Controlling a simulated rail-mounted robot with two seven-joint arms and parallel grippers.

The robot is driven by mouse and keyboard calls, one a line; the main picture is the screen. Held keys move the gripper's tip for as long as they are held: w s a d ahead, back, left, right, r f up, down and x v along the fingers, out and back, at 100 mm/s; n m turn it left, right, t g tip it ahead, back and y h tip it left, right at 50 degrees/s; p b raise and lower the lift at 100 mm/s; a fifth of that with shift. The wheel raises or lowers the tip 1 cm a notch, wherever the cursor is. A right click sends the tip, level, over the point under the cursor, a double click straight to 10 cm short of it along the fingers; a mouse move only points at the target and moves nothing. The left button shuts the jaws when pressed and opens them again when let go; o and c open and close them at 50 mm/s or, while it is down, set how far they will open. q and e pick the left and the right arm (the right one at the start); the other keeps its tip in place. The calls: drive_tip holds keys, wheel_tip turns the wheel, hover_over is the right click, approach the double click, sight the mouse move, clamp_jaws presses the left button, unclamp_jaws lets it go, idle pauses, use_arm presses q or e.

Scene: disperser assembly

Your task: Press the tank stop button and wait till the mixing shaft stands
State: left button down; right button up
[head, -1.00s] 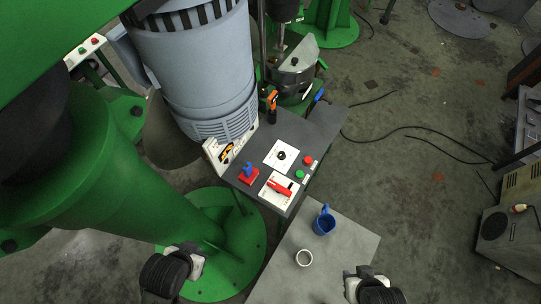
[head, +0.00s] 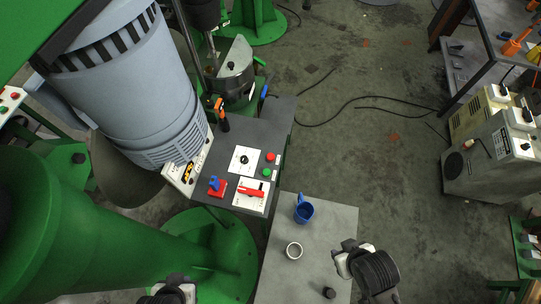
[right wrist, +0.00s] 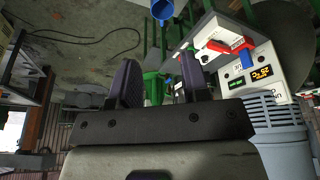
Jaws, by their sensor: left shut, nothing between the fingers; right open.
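The control panel (head: 228,140) carries a red button (head: 270,156) above a green button (head: 266,172) on its right side. A second box (head: 10,97) with red and green buttons stands at the far left edge; I cannot read which red button is the tank stop. A metal tank (head: 237,68) stands behind the panel, with a shaft (head: 210,45) coming down at its left; I cannot tell whether it turns. My left gripper (head: 176,287) is shut and empty at the bottom edge, away from both boxes. My right gripper (head: 343,258) is open and empty beside the table; its spread fingers show in the right wrist view (right wrist: 160,85).
The panel also has a red rotary handle (head: 252,191) and a red-blue switch (head: 216,186). A large grey motor (head: 150,90) and green column (head: 90,235) fill the left.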

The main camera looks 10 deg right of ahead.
drive_tip(key=shift+d, duration=0.15)
clamp_jaws()
idle(0.9)
idle(0.6)
